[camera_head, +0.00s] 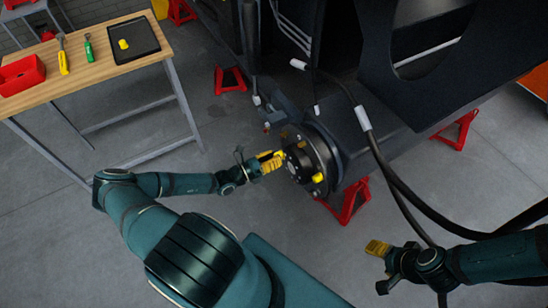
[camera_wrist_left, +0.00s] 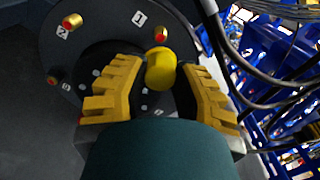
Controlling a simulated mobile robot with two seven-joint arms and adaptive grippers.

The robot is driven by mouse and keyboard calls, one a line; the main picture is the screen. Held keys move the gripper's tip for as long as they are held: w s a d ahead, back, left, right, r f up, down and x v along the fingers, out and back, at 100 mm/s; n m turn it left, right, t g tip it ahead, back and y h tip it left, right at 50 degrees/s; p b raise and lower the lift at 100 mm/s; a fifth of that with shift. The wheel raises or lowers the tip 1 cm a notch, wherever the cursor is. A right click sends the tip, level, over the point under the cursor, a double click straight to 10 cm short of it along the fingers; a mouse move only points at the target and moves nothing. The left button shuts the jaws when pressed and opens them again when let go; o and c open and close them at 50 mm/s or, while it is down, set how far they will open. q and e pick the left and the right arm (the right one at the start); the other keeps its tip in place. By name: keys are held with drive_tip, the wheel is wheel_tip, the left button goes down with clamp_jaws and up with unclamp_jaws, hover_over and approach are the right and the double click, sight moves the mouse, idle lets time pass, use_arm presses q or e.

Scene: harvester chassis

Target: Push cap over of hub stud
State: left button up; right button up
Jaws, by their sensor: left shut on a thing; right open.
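The round black hub (camera_head: 300,162) faces my left arm on the chassis side; it also fills the upper part of the left wrist view (camera_wrist_left: 60,45). My left gripper (camera_head: 278,160) is shut on a yellow cap (camera_wrist_left: 160,70), held between its yellow fingers in front of the hub face. A stud by label 1 (camera_wrist_left: 161,35) shows just above the cap; I cannot tell whether the cap touches any stud. A yellow piece (camera_head: 318,178) sits low on the hub. My right gripper (camera_head: 377,248) is open, away from the hub.
A wooden table (camera_head: 100,82) at upper left holds a black tray (camera_head: 140,34) with a yellow cap (camera_head: 123,44), a red bin (camera_head: 22,75) and hand tools. Black cables (camera_head: 385,165) hang right of the hub. A red stand (camera_head: 348,203) is below it. Open floor lies left.

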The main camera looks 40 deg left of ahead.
use_arm(q)
drive_tip(key=shift+p+x, duration=0.6)
drive_tip(key=shift+x, duration=2.45)
drive_tip(key=shift+x, duration=1.7)
drive_tip(key=shift+r, duration=0.1)
drive_tip(key=o, duration=0.9)
drive_tip(key=shift+s, duration=0.1)
